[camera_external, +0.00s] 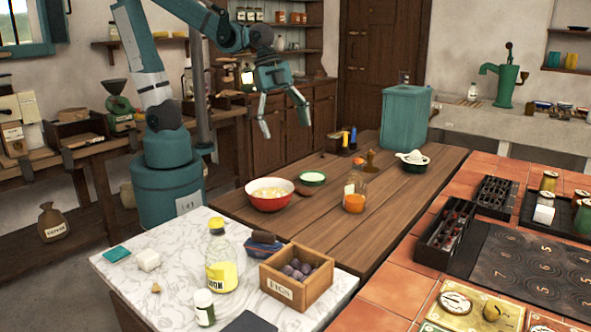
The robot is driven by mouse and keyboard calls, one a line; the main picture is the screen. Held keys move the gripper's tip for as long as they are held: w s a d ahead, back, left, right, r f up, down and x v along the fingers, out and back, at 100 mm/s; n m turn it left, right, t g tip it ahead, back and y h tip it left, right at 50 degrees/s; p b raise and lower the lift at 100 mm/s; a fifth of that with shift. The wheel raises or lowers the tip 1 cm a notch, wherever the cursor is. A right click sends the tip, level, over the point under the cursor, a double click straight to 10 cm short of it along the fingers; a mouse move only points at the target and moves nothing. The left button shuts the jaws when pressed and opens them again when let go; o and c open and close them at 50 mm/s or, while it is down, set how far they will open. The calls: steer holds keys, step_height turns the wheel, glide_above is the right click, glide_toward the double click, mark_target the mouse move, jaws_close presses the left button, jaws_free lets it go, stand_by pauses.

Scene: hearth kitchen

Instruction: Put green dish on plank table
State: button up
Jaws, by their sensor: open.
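A small round dish (312,178) with a green rim and a pale inside sits on the brown plank table (318,238), just right of a red bowl. I see no other clear green dish; a dark green piece with a white top (412,158) stands farther right on the same table. My gripper (284,125) is open and empty, its fingers pointing down. It appears in the air above and behind the small dish, apart from it.
A red bowl (270,194), a glass jar with orange contents (355,192) and a teal bin (404,115) stand on the plank table. A marble top (175,262) in front holds a bottle and a fig crate (296,276). Bare planks lie right of the jar.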

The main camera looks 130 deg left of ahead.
steer(key=s+d+r+n+t, duration=0.1)
steer(key=s+d+r+n, duration=0.1)
steer(key=d, duration=0.6)
steer(key=s+d+r+n+t, duration=0.2)
steer(key=s+d+r, duration=0.1)
steer(key=d, duration=0.5)
steer(key=shift+s+d+n+t+h, duration=0.3)
steer(key=shift+s, duration=0.05)
steer(key=shift+f, duration=0.1)
